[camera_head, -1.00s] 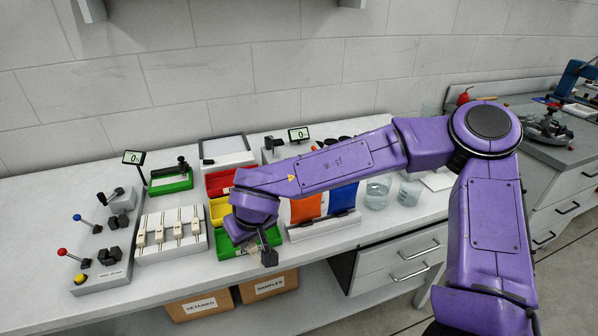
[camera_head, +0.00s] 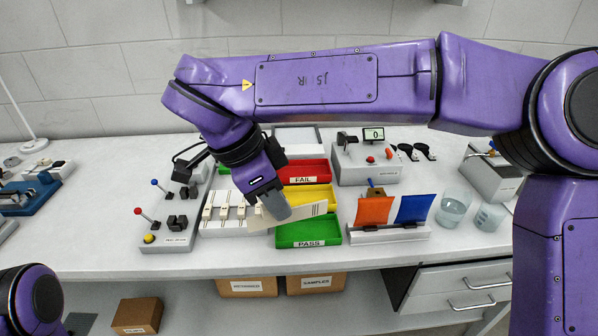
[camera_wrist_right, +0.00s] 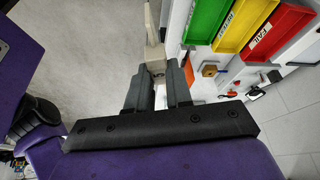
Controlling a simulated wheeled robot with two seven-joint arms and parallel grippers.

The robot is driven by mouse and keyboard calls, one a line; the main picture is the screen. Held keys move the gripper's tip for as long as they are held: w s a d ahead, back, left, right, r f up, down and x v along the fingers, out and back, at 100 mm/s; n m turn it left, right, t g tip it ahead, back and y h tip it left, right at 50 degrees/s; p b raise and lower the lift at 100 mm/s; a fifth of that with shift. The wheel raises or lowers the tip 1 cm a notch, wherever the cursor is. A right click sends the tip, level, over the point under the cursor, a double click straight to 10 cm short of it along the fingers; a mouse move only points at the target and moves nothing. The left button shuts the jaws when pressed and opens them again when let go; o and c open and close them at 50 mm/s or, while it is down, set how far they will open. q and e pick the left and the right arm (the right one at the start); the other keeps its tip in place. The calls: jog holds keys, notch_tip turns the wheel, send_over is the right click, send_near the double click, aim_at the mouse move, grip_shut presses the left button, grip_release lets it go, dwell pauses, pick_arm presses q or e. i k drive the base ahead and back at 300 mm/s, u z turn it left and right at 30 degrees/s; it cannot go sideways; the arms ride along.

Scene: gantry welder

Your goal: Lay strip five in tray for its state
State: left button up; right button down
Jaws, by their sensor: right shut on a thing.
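A flat beige strip (camera_head: 304,213) with dark printed marks is held in my right gripper (camera_head: 273,208). Its right end hangs above the green PASS tray (camera_head: 310,233); its left end reaches before the white rack. In the right wrist view my right gripper (camera_wrist_right: 160,90) is shut on the strip (camera_wrist_right: 155,66), seen nearly edge-on. The yellow tray's label is hidden in the head view. My left gripper is not in view.
The white rack (camera_head: 235,228) with several beige pieces stands left of the green tray. A lever panel (camera_head: 168,240) is further left. An orange (camera_head: 373,211) and a blue flap (camera_head: 415,208) stand right of the trays, with beakers (camera_head: 453,207) beyond.

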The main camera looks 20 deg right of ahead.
aim_at(303, 174)
jog(key=i, duration=0.9)
